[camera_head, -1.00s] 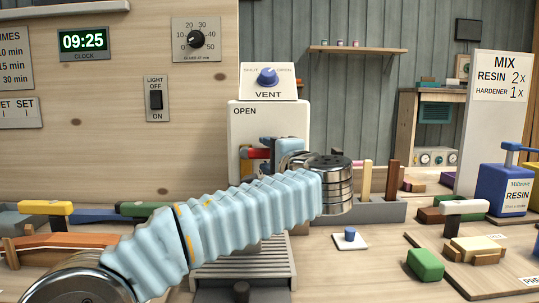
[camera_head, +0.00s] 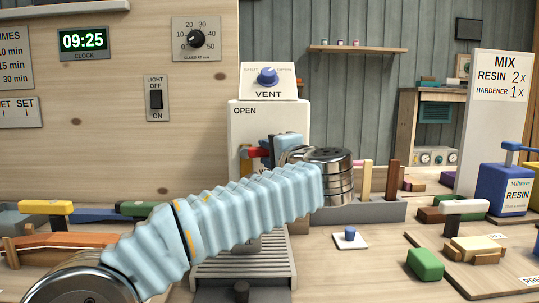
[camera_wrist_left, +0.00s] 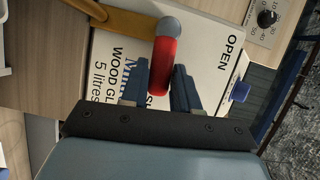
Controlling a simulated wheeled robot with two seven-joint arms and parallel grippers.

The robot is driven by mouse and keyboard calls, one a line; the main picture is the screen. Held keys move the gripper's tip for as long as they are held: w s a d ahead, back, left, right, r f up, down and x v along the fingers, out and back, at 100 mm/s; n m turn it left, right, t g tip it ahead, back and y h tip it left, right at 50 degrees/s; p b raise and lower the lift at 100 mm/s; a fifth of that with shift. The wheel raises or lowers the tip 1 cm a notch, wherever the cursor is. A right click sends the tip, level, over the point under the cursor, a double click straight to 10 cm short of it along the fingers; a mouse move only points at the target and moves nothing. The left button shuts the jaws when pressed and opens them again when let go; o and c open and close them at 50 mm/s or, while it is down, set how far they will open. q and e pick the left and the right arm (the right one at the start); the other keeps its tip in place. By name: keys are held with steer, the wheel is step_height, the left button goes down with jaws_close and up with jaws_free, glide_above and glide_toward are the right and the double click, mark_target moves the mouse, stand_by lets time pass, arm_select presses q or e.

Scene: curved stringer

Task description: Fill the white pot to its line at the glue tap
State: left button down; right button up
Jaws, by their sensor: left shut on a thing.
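The white glue container (camera_head: 240,125) stands at the middle back, marked OPEN. The wrist view shows its wood glue label (camera_wrist_left: 120,60). My left gripper (camera_head: 270,150) is in front of it. In the wrist view the jaws (camera_wrist_left: 160,88) are shut on a red handle (camera_wrist_left: 163,60) with a grey rounded end. The red handle also shows in the head view (camera_head: 256,152). My left arm covers the lower part of the container and the space below. I cannot make out the white pot or its line. My right gripper is not in view.
A blue vent knob (camera_head: 267,76) sits on top of the container. A slatted metal grate (camera_head: 245,265) lies below my arm. A small blue-knobbed white plate (camera_head: 350,240), a green block (camera_head: 425,264) and a blue resin can (camera_head: 505,190) stand to the right.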

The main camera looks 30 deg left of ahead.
arm_select(q)
steer(key=shift+s+a+r+n+h+p, duration=0.15)
steer(key=shift+r+n+h, duration=0.35)
steer(key=shift+n, duration=0.45)
steer(key=shift+s+a+r+n+h+p, duration=0.1)
steer(key=shift+a+r+n+h, duration=0.1)
steer(key=shift+r+n+h, duration=0.5)
steer(key=shift+s+a+r+n+h+p, duration=0.1)
steer(key=shift+a+r+n+h, duration=0.15)
steer(key=shift+n, duration=0.9)
steer(key=shift+d+g, duration=0.1)
steer(key=shift+g, duration=0.2)
steer(key=c, duration=0.9)
jaws_free()
steer(key=shift+r, duration=0.1)
steer(key=v, duration=1.3)
steer(key=shift+s+d, duration=0.25)
steer(key=shift+s, duration=0.05)
